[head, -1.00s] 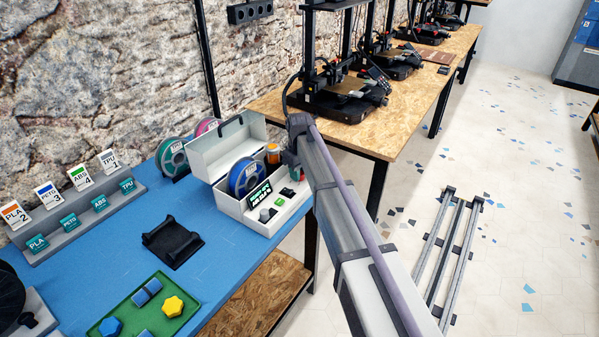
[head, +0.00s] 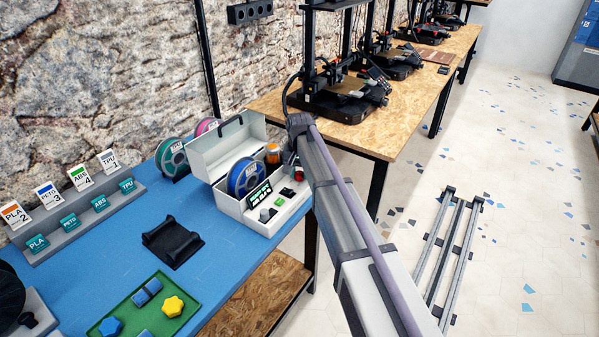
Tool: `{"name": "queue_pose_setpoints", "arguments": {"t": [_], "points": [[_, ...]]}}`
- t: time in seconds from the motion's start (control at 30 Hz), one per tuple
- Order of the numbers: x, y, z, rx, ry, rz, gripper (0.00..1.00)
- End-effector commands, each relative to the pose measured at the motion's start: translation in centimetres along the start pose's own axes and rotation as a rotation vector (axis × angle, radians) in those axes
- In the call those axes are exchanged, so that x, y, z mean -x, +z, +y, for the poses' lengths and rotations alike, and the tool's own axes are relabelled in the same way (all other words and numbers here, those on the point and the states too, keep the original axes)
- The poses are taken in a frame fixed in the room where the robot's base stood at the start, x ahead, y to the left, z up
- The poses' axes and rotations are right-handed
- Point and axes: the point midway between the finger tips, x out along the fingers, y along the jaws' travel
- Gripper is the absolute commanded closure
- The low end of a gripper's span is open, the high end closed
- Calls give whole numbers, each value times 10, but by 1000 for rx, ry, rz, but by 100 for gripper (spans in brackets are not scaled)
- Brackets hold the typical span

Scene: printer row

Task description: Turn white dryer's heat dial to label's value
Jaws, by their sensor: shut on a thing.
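The white dryer (head: 240,217) stands open at the right end of the blue table, its lid (head: 212,160) tipped back. My gripper (head: 291,159) is over the panel's far right end, beside the jar. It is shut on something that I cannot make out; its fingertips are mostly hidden.
Label cards (head: 78,177) stand in a grey rack at the left. A black cradle (head: 173,242) and a green tray (head: 187,318) with coloured knobs lie on the blue table (head: 112,262). Teal and pink spools stand behind the dryer. Printers (head: 340,98) line the wooden tables to the right.

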Motion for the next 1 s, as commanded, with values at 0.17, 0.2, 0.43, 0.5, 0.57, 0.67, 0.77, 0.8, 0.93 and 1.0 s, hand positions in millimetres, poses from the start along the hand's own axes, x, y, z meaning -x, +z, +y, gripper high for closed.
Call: {"name": "queue_pose_setpoints", "arguments": {"t": [0.17, 0.2, 0.43, 0.5, 0.57, 0.67, 0.77, 0.8, 0.93, 1.0], "points": [[0, 0, 0, -97, 0, -1, 91], [0, 0, 0, -115, 0, -1, 91], [0, 0, 0, -173, 0, -1, 91], [0, 0, 0, -179, 0, -1, 91], [0, 0, 0, -182, 1, -1, 91], [0, 0, 0, -183, 1, -1, 91], [0, 0, 0, -183, 1, -1, 91], [0, 0, 0, -183, 1, -1, 91], [0, 1, 0, -182, 1, -1, 63], [0, 0, 0, -182, 0, -1, 56]]}}
